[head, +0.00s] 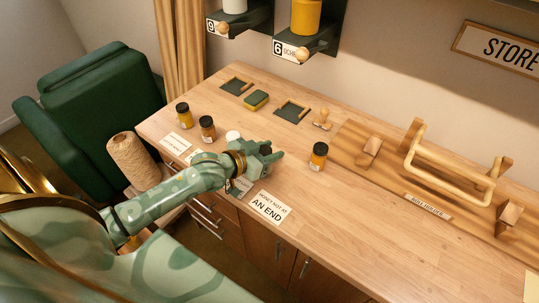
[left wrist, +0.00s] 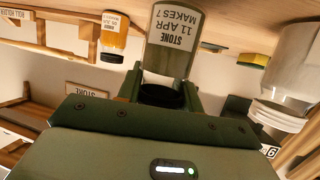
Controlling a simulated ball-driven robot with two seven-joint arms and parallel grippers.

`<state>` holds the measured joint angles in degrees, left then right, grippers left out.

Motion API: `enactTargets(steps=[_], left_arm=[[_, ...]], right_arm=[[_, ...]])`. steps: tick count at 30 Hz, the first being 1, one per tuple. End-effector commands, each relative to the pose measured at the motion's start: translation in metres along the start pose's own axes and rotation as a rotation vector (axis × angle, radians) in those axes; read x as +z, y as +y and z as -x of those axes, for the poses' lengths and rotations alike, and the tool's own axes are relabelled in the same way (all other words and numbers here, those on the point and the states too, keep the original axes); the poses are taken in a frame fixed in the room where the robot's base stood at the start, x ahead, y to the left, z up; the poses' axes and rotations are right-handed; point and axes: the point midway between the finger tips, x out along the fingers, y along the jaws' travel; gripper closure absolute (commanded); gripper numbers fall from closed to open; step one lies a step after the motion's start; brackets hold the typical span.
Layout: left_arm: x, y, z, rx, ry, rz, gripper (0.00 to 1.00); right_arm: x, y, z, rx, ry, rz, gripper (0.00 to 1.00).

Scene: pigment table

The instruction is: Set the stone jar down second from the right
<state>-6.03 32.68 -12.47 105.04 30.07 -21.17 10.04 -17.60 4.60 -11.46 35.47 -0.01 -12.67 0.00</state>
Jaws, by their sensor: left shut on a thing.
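My left gripper (head: 272,153) reaches over the table from the left, among the row of jars. In the left wrist view, its fingers are shut on the stone jar (left wrist: 172,42), a grey-green jar with a black lid and a label reading STONE. My gripper hides that jar in the head view, and I cannot tell whether its base touches the table. To its left stand a yellow jar (head: 183,115), a brown jar (head: 207,129) and a white-topped jar (head: 233,136). To its right stands an orange jar (head: 318,156). My right gripper is not in view.
A card ending NOT AT AN END (head: 269,206) lies at the table's front edge. Behind the row are dark trays (head: 292,110), a sponge (head: 255,99) and a wooden stamp (head: 322,120). A wooden roll holder (head: 450,170) fills the right. A twine cone (head: 132,157) stands at the left.

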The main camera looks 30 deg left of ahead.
Motion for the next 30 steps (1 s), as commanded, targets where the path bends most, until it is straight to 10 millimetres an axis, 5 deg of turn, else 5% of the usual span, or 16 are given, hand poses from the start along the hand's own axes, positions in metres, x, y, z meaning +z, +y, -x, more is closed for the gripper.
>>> enactTargets(steps=[12, 13, 15, 25, 30], left_arm=[[0.011, 0.0, -0.004, 0.0, 0.002, -0.001, 0.89], [0.011, 0.0, -0.004, 0.0, 0.002, -0.001, 0.55], [0.011, 0.0, -0.004, 0.0, 0.002, -0.001, 0.42], [0.008, 0.0, -0.001, 0.0, 0.001, -0.001, 0.42], [0.007, 0.001, 0.029, 0.0, 0.0, -0.002, 0.42]], right_arm=[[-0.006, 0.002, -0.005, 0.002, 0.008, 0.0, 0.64], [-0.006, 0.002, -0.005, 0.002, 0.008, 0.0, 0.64], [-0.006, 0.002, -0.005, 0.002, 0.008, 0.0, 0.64], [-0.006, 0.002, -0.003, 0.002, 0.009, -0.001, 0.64], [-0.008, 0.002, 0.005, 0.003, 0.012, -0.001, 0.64]])
